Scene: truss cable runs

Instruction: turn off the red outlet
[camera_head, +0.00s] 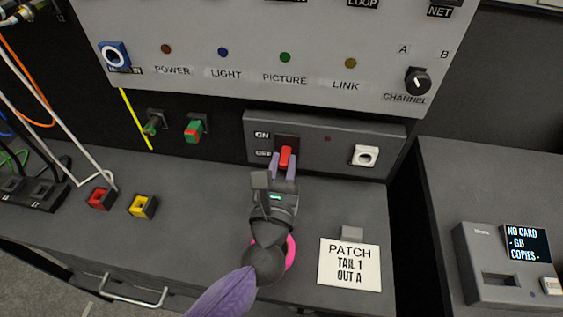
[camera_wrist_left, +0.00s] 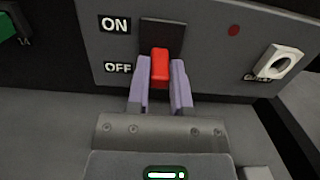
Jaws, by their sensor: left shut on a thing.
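My left gripper (camera_head: 284,164) is shut on the red handle, one purple finger on each side. In the left wrist view the handle is level with the OFF label (camera_wrist_left: 118,68). My right gripper is not in view.
A white socket (camera_head: 365,156) is on the panel's right. Above is a larger panel (camera_head: 310,90) with coloured lights and a channel knob (camera_head: 417,82). A PATCH card (camera_head: 349,265) lies on the desk. Red (camera_head: 100,198) and yellow (camera_head: 142,206) blocks lie left.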

